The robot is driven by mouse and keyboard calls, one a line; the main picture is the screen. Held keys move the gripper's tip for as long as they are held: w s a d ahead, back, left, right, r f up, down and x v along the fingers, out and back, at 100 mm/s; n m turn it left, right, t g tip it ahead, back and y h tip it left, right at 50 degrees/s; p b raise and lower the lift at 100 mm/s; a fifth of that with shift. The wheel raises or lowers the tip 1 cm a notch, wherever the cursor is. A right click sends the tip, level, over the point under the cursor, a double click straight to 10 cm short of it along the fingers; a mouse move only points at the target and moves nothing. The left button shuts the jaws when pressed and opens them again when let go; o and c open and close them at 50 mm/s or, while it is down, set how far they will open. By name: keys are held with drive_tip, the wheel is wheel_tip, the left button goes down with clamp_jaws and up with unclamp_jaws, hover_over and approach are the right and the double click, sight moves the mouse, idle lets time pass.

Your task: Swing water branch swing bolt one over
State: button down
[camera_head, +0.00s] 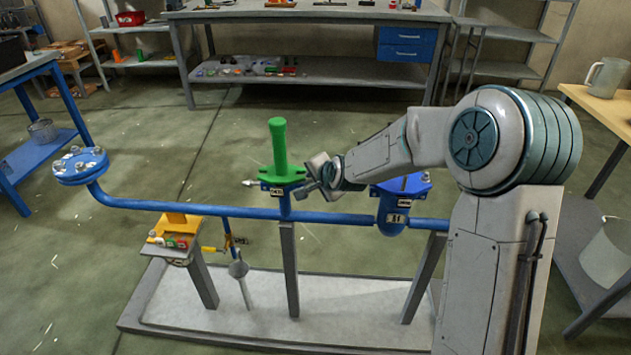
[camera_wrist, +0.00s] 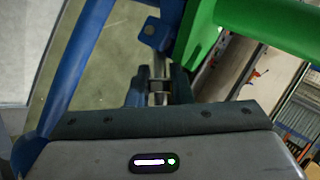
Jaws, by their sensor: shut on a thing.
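The water branch has a green upright cylinder (camera_head: 279,146) on a green flange (camera_head: 282,176), set on the blue pipe (camera_head: 200,206). The green part and blue pipe also show in the wrist view, the green (camera_wrist: 250,18) at top right. My gripper (camera_head: 316,181) is at the right side of the green flange. In the wrist view, my gripper (camera_wrist: 158,86) is shut on a small metal swing bolt (camera_wrist: 159,92) beside the blue lug (camera_wrist: 156,33). Another metal bolt (camera_head: 249,183) sticks out sideways at the flange's left. The held bolt is mostly hidden in the head view.
A blue capped fitting (camera_head: 393,205) stands on the pipe to the right, partly behind my arm. A bolted blue flange (camera_head: 81,165) ends the pipe at left. The floor behind the pipe is clear.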

drive_tip(key=shift+a+r, duration=0.1)
idle(0.3)
drive_tip(key=c, duration=1.5)
unclamp_jaws()
drive_tip(key=shift+c, duration=0.2)
